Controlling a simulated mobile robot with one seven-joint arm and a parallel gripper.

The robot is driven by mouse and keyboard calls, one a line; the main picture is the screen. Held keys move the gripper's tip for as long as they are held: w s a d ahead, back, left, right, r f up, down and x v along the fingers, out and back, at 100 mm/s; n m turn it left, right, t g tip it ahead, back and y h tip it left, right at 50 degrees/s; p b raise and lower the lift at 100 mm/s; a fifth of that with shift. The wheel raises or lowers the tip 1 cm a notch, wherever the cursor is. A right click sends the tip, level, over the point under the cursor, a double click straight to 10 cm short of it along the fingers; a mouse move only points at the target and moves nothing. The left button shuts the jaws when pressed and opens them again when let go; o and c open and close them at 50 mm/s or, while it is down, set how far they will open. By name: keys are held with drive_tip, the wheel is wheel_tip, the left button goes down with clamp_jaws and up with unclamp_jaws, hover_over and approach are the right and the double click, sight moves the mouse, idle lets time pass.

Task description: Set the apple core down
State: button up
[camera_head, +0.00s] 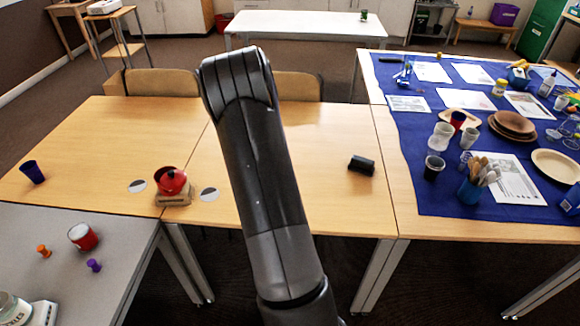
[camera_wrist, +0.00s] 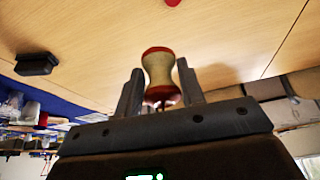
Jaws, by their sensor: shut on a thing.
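The apple core (camera_wrist: 158,66), pale in the middle with red ends, stands between the two fingers of my gripper (camera_wrist: 160,82) in the wrist view. My gripper is shut on it. The wooden table (camera_wrist: 110,30) fills the upper part of that view. A shadow lies apart from the core, so it seems held off the surface; the exact gap cannot be told. In the head view my arm covers the gripper and core, over the wooden table (camera_head: 340,205).
A black block (camera_head: 361,165) lies right of my arm. A red pot on a small stand (camera_head: 172,182), two white discs and a dark blue cup (camera_head: 33,172) are on the left. The blue-covered table (camera_head: 425,185) at right is crowded. Wood around the block is bare.

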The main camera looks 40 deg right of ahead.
drive_tip(key=s+d+m+g, duration=0.1)
drive_tip(key=s+d+m, duration=0.2)
drive_tip(key=s+d, duration=1.05)
drive_tip(key=shift+h, duration=0.3)
drive_tip(key=w+a+f, duration=0.2)
drive_tip(key=w+f, duration=0.1)
drive_tip(key=f, duration=0.1)
drive_tip(key=w+a+f, duration=0.2)
drive_tip(key=w+f, duration=0.1)
drive_tip(key=f, duration=0.1)
drive_tip(key=w+a+f, duration=0.2)
drive_tip(key=w+f, duration=0.1)
drive_tip(key=f, duration=0.1)
drive_tip(key=shift+w+f, duration=0.1)
drive_tip(key=shift+f, duration=1.85)
drive_tip(key=o, duration=1)
drive_tip(key=shift+f, duration=0.15)
